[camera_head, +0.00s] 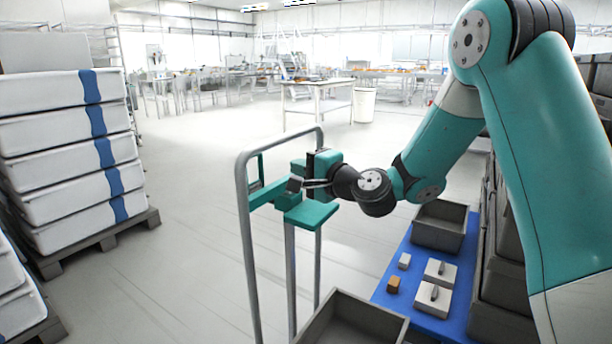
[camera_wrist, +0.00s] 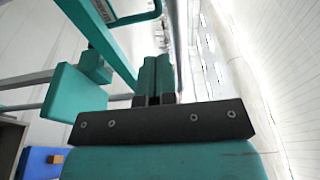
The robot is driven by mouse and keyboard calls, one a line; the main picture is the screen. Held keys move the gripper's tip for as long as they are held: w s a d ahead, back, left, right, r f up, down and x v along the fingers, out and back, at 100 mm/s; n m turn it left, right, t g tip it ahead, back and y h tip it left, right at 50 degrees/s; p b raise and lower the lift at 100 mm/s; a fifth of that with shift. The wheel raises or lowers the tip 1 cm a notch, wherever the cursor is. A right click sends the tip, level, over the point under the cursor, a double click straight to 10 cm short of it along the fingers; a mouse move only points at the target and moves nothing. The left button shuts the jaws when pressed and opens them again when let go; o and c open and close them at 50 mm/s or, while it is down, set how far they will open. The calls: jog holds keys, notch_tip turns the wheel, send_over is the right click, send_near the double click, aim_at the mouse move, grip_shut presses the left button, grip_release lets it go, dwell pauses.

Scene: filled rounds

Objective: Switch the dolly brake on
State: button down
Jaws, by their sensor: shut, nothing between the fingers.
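The dolly's grey tubular handle frame (camera_head: 245,215) stands upright in the head view, with a teal crossbar (camera_head: 268,193) on it. A flat teal plate (camera_head: 311,215) sits on the near side of the bar; the plate (camera_wrist: 75,92) is also at left in the wrist view, beside the diagonal teal bar (camera_wrist: 100,38). The plate is apart from the fingers. The brake's setting cannot be told.
White crates (camera_head: 65,140) stand stacked on a dark pallet at left. A blue mat (camera_head: 388,283) at right bears a grey bin (camera_head: 440,227), lidded blocks (camera_head: 434,298) and small blocks. Another open grey bin (camera_head: 350,322) is at the bottom.

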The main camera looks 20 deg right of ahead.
jog(key=shift+s+d+r, duration=0.1)
jog(key=shift+s+d, duration=0.15)
jog(key=shift+s, duration=0.4)
jog(key=s+a+n+g+y, duration=0.3)
jog(key=s+a+n+g, duration=0.7)
jog(key=s+a+n, duration=0.4)
jog(key=s+d+f+n+g+h, duration=0.2)
jog(key=s+n+g+h, duration=0.1)
jog(key=s, duration=0.7)
jog(key=s+d+f+n+g+h, duration=0.1)
jog(key=s+d+n+g+h, duration=0.2)
jog(key=s, duration=0.6)
jog(key=shift+s+f, duration=0.35)
jog(key=shift+f, duration=0.05)
jog(key=shift+a, duration=0.1)
